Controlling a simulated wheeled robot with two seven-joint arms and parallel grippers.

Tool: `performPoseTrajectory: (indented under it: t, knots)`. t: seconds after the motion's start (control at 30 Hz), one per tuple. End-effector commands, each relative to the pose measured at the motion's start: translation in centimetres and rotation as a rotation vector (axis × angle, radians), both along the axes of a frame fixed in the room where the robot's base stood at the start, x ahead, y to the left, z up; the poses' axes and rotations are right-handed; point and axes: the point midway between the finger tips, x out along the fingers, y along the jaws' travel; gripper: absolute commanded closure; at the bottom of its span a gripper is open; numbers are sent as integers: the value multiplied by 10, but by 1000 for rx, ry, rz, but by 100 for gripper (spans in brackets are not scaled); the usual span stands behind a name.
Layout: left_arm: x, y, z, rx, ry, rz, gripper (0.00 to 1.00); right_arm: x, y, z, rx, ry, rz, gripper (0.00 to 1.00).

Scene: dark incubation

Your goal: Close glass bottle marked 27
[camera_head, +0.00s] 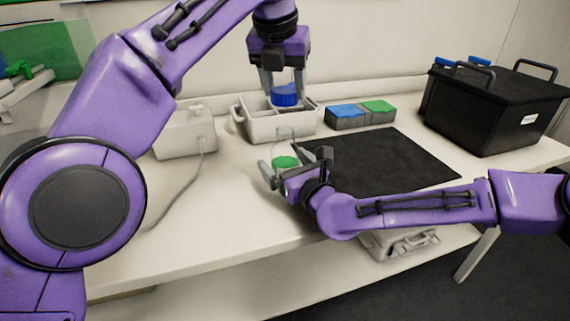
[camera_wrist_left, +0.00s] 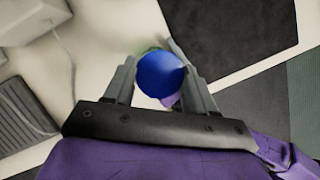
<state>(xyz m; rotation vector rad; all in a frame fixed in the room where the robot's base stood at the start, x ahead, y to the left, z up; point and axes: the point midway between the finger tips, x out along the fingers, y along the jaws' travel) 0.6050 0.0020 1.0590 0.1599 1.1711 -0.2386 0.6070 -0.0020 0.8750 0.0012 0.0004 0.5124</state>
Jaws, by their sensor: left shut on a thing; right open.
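My left gripper (camera_head: 284,92) is shut on a blue cap (camera_head: 286,97), which it holds up above a white divided tray. The blue cap also fills the space between the fingers in the left wrist view (camera_wrist_left: 161,75). A clear glass bottle (camera_head: 285,148) with green contents at its bottom stands below the cap. My right gripper (camera_head: 296,168) is open, with its fingers on either side of the bottle. I cannot read a number on the bottle. In the left wrist view the cap hides most of what lies beneath it.
The white tray (camera_head: 240,115) stands behind the bottle. A grey box with blue and green lids (camera_head: 360,115) is to its right. A black mat (camera_head: 405,165) covers the table's right part, with a black handled case (camera_head: 490,110) beyond. A white device (camera_head: 185,133) with a cable stands left.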

Motion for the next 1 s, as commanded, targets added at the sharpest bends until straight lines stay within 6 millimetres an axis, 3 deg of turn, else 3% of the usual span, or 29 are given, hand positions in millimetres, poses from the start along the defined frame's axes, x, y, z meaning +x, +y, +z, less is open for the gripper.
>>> performPoseTrajectory:
  t: [0.03, 0.2, 0.27, 0.37, 0.7, 1.0]
  knots:
    - [0, 0, 0, 0, 0, 0, 73, 0, 0, 0, 0, 0, 0, 6]
    - [0, 0, 0, 0, 0, 0, 73, 0, 0, 0, 0, 0, 0, 62]
    - [0, 0, 0, 0, 0, 0, 73, 0, 0, 0, 0, 0, 0, 79]
    - [0, 0, -3, 0, 0, 0, 73, 0, 0, 0, 0, 0, 0, 79]
    - [1, 0, -46, -1, -4, 0, 73, 0, 0, 0, 0, 0, 0, 80]
    - [1, 0, -49, -2, -6, 0, 73, 0, 0, 0, 0, 0, -1, 80]
